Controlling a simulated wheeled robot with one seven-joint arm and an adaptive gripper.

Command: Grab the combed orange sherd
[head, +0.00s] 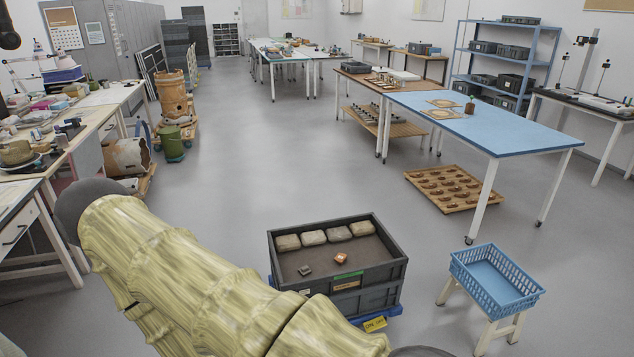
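A small orange sherd (341,258) lies on the brown bed of a dark grey crate (389,272), right of the bed's middle. It has a pale patch; at this size I cannot make out combing. A smaller grey-brown sherd (305,270) lies to its left and a little nearer, apart from it. My gripper is not in view.
Several pale bags (312,237) line the crate's far side. The crate stands on a blue base with a yellow tag (375,324). A blue basket (505,296) on a stand is to the right. A blue-topped table (500,128) stands behind; grey floor (270,160) lies open between.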

